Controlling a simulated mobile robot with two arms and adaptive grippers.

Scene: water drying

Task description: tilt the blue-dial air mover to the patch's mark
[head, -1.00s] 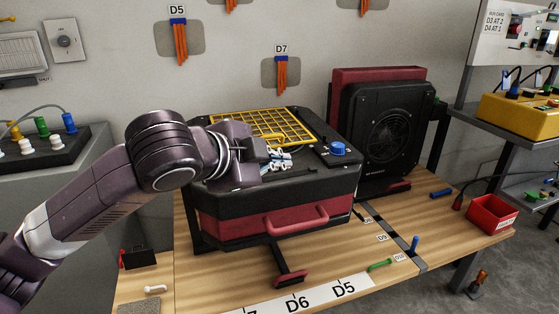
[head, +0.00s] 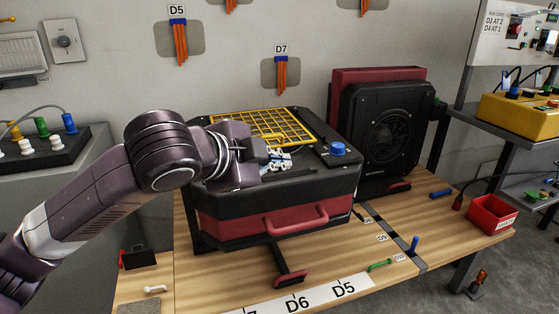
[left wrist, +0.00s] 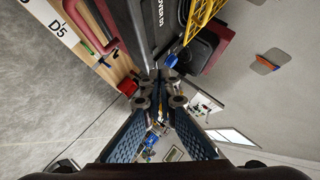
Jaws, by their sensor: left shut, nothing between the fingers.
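The blue-dial air mover is a black and dark-red box (head: 275,202) on the wooden bench, with a yellow grille (head: 285,127) facing up and a red front handle. Its blue dial (head: 338,148) is on the right of the top face. My left gripper (head: 287,160) is shut and empty, just above or at the top face, left of the dial; I cannot tell whether it touches. In the left wrist view the fingers (left wrist: 160,82) are together, and the blue dial (left wrist: 171,61) shows just beyond them. My right gripper is not visible. Wall patches labelled D5 (head: 180,38) and D7 (head: 281,72) carry orange strips.
A second black air mover (head: 385,135) with a red back stands upright behind on the right. A red bin (head: 491,214) sits at the right. A red-handled foot or lever (head: 291,278) juts out below the box.

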